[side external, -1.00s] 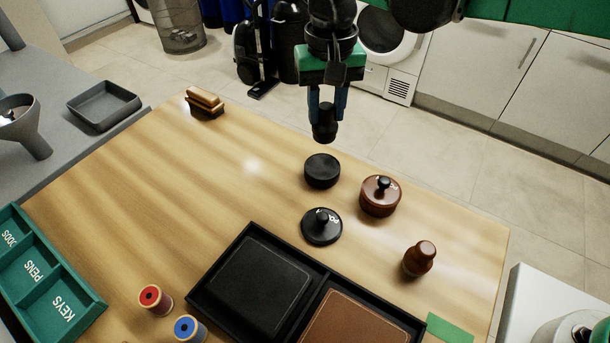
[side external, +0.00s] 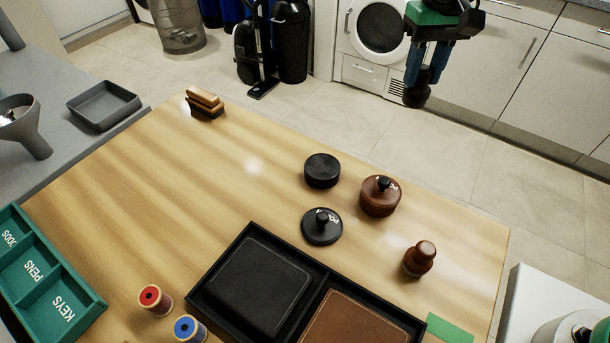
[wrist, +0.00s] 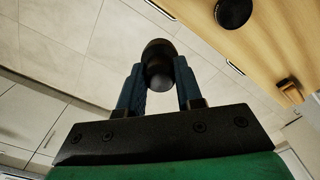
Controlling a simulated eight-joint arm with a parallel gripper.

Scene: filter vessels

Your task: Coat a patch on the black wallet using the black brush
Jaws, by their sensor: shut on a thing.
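My gripper (side external: 425,76) is shut on the black brush (side external: 416,96), a dark round-ended piece held high, right of and beyond the table's back edge in the side view. In the wrist view the brush (wrist: 158,62) sits between the two blue fingers of my gripper (wrist: 158,88). The black wallet (side external: 262,285) lies flat in the left compartment of the black tray (side external: 222,257). An open black pot (side external: 322,172) stands on the table, with its knobbed black lid (side external: 322,226) lying in front of it.
A brown lidded pot (side external: 380,198) and a brown brush (side external: 419,259) stand to the right. A brown wallet (side external: 352,322) fills the tray's right compartment. Red (side external: 155,299) and blue (side external: 189,329) spools stand left of the tray. The table's left middle is clear.

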